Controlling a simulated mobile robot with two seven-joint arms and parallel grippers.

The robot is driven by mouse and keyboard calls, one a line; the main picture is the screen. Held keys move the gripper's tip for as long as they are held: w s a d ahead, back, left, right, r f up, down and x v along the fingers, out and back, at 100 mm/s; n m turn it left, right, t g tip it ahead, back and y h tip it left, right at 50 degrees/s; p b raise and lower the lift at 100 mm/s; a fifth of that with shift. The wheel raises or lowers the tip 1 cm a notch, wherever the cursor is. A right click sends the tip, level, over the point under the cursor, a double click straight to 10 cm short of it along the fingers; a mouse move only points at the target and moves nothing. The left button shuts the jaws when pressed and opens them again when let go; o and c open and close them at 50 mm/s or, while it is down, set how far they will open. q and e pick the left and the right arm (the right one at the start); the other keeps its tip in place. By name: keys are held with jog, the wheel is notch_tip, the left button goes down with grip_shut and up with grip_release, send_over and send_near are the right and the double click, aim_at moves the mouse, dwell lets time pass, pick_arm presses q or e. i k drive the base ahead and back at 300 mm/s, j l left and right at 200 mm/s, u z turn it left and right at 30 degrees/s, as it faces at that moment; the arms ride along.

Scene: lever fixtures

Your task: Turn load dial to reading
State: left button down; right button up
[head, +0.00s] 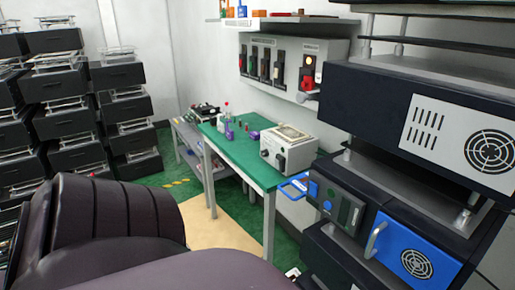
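No part in view is clearly marked as the load dial. A beige instrument box (289,148) stands at the right end of the green-topped table (236,150), with a dark round knob (281,163) on its front. A dark rack unit (337,205) at right also has small round controls on its front. Any reading or scale is too small to make out. Neither of my grippers can be made out. A large dark part of my own body fills the lower left.
A wall panel (290,67) with several dark switches hangs above the table, under a shelf (285,21). Stacked black drawers (70,95) stand at left. Open floor (222,233) lies before the table.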

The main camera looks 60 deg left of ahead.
aim_at(265, 152)
jog(key=u, duration=1.85)
